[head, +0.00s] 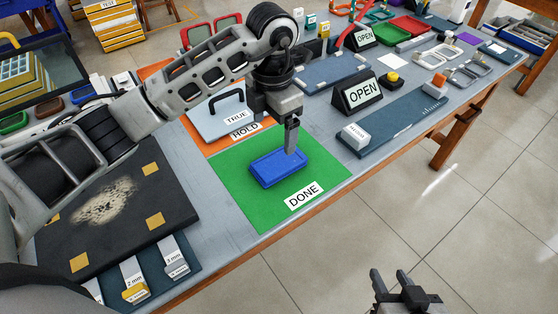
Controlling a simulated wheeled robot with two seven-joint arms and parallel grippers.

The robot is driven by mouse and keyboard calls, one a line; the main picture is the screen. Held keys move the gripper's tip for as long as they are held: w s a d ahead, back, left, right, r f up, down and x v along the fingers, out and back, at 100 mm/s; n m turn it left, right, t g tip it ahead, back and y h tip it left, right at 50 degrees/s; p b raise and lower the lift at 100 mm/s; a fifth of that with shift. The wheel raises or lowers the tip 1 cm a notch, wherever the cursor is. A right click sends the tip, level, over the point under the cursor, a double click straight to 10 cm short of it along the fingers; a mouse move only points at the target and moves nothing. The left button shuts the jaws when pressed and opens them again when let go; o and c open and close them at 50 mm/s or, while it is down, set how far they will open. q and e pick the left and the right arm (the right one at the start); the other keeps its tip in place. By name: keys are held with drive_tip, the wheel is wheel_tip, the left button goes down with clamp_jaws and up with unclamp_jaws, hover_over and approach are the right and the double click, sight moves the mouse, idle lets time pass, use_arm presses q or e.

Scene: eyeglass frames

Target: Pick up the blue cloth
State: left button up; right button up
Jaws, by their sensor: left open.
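My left gripper (291,152) reaches down over a blue shallow tray-like item (268,172) on the green DONE mat (240,208). Its fingers are seen edge-on, with the tips at the right part of the blue item; I cannot tell whether they touch it. The gripper is open. No blue thing is clearly a cloth; a small purple-blue flat patch (468,38) lies at the far right of the table. My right gripper (390,283) is low at the bottom, beyond the table edge over the floor, with its fingers apart and empty.
An orange HOLD mat (192,117) with a light TRUE board (212,122) lies behind the green mat. Black OPEN signs (358,94), a ruler strip (405,120) and several trays stand to the right. A dark pad (120,205) is at left. The floor (370,220) is clear.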

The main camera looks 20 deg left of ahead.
use_arm(q)
hover_over(279, 160)
drive_tip(key=f, duration=0.2)
drive_tip(key=a+f, duration=0.1)
drive_tip(key=f, duration=0.1)
drive_tip(key=shift+s+f, duration=0.2)
drive_tip(key=f, duration=0.2)
drive_tip(key=d+f, duration=0.1)
drive_tip(key=f, duration=0.1)
drive_tip(key=shift+w+f+p, duration=0.1)
drive_tip(key=shift+p, duration=0.25)
drive_tip(key=shift+f, duration=0.55)
drive_tip(key=c, duration=1.1)
